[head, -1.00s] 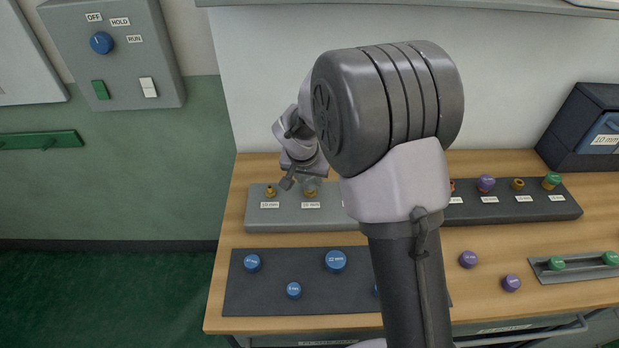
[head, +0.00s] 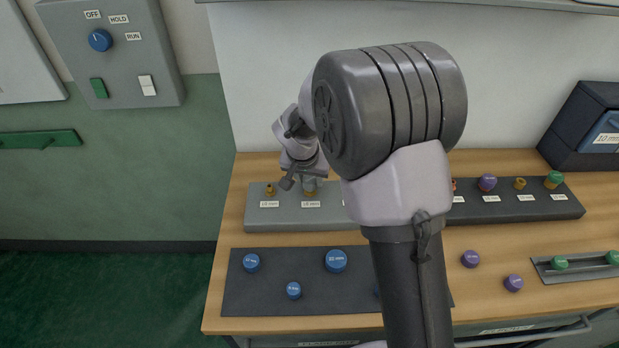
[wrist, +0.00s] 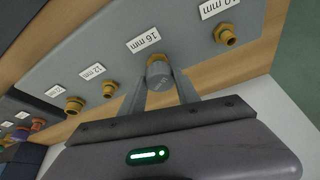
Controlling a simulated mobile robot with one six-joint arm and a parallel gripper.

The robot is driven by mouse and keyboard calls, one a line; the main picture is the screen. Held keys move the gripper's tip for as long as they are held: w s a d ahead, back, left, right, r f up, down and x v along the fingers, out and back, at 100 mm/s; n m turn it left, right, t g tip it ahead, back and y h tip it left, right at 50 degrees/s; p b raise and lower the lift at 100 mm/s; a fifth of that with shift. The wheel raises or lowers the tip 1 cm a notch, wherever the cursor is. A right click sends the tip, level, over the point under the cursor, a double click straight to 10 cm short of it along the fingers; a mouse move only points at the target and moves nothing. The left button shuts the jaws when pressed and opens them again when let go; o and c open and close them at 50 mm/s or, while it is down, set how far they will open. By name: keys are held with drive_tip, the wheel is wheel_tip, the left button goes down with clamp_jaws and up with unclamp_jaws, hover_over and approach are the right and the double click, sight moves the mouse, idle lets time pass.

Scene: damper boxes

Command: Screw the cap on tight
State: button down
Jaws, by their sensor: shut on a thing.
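A grey-looking cap (wrist: 157,71) with faint lettering is between the fingers of my gripper (wrist: 161,80), which is shut on it. The cap sits at the mouth of the brass fitting (wrist: 158,59) by the 16 mm label, covering most of it. Whether it is fully seated I cannot tell. In the head view my gripper (head: 300,183) is over the second fitting from the left on the light grey block (head: 260,222). My own arm hides the right part of that block.
Bare brass fittings flank the held cap, one by the 10 mm label (wrist: 226,35) and one by the 12 mm label (wrist: 110,89). Loose blue caps (head: 336,261) lie on a dark mat in front. A dark block (head: 520,207) with fittings stands right.

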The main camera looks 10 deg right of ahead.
drive_tip(key=shift+f+b, duration=0.65)
drive_tip(key=shift+b, duration=0.6)
idle(0.5)
idle(0.3)
drive_tip(key=c, duration=0.8)
unclamp_jaws()
drive_tip(key=c, duration=0.3)
drive_tip(key=shift+w+d, duration=0.1)
drive_tip(key=shift+w+d, duration=0.1)
drive_tip(key=shift+w, duration=0.2)
